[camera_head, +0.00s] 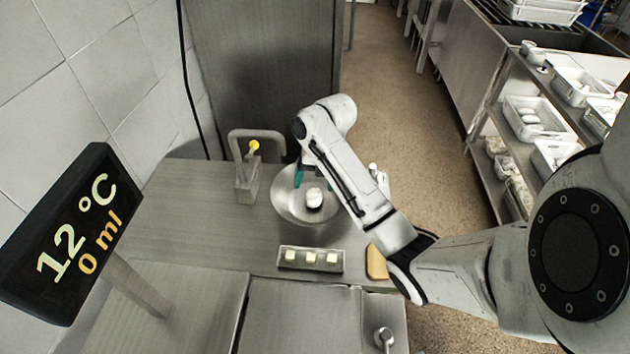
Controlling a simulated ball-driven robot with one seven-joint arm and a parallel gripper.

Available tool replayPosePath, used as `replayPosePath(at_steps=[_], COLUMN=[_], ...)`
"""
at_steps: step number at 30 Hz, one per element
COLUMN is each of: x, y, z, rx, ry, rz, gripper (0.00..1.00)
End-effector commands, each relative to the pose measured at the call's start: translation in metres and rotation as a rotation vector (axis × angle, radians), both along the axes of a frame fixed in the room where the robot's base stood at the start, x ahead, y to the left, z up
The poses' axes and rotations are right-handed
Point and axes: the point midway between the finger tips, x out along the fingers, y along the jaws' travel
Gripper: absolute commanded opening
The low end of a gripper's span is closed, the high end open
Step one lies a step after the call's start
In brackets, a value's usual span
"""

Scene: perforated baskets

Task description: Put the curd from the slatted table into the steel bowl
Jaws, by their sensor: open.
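The steel bowl (290,212) stands on the grey metal counter, in the middle of the view. A white rounded lump (314,195), which looks like the curd, lies inside it with a dark patch beneath. My gripper (304,177) is over the far side of the bowl, just behind the lump, with a teal finger showing at the left. My arm hides much of the gripper. The jaws are open and I see nothing held. A slatted surface (487,12), likely the slatted table, is at the top right, with white perforated baskets (541,12) on it.
A small tray (284,266) with three pale cubes lies in front of the bowl. A yellowish block (376,262) is beside it, partly behind my arm. Floor (400,80) is clear.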

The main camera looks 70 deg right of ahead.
Motion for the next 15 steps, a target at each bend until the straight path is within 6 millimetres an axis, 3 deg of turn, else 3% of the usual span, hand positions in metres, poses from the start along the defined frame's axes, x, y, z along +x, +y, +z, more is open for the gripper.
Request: replayPosePath(at_steps=[1,5,15], x=[0.000,0.001,0.000], y=[0.000,0.000,0.000], z=[0.014,0.032,0.047], rx=[0.000,-0.001,0.000], ry=[-0.001,-0.002,0.000], rz=[0.000,0.002,0.001], gripper=[0.82,0.82,0.82])
